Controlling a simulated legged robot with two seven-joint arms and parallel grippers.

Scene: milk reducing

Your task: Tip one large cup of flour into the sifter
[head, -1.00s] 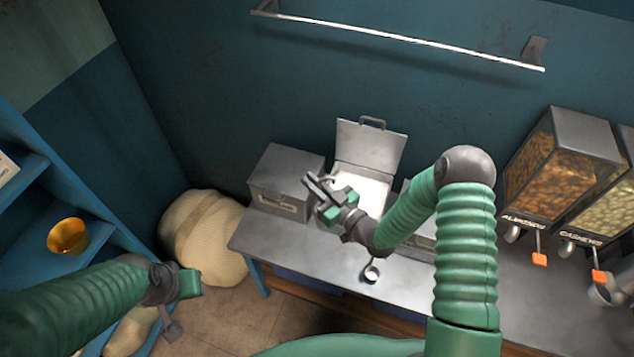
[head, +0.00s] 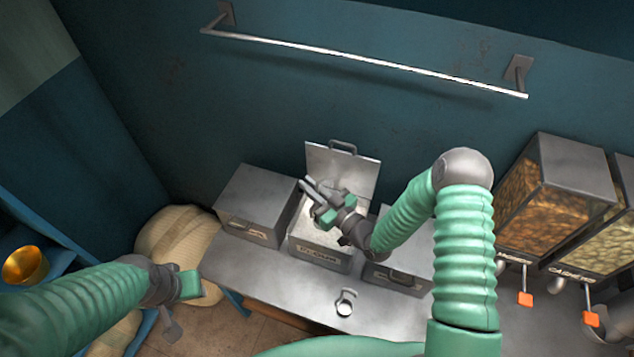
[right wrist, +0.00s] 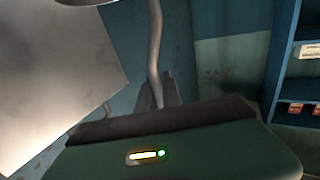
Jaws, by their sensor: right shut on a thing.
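An open grey bin (head: 318,254) holds white flour, and its lid (head: 352,168) stands raised behind it. My right gripper (head: 318,196) is over the bin's opening and hides part of the flour. It is shut on a thin metal handle (right wrist: 155,50), seen in the right wrist view. The handle runs up to a rounded metal piece (right wrist: 88,1) at the top edge, mostly cut off; its contents are hidden. My left gripper (head: 180,308) is at lower left, away from the bins; its jaw opening is unclear. I cannot make out a sifter.
Closed grey bins stand left (head: 258,205) and right (head: 395,274) of the flour bin. A small metal cup (head: 345,304) is on the counter's front. Nut dispensers (head: 555,195) stand at right. A gold bowl (head: 25,265) is on the left shelf. Sacks (head: 178,240) lie beside the counter.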

